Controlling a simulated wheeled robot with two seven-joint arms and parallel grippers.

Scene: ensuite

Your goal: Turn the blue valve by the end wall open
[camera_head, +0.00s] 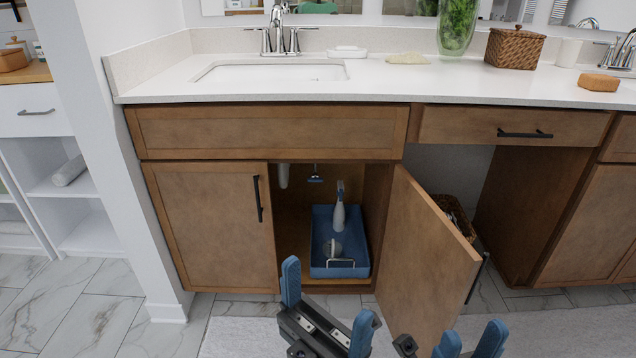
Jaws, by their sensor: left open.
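A small valve with a bluish handle (316,179) hangs on a thin metal stem near the back of the bay, above a blue tray. It is small and dim, so its turn position cannot be told. My left gripper (327,309) is open and empty, in front of and below the open bay, well apart from the valve.
The open cabinet door (425,262) swings out between my grippers. The blue tray (320,272) on the bay floor holds a spray bottle (339,212) and a white brush-like item. A white pipe (283,175) hangs left of the valve. A closed door (215,225) bounds the bay's left.

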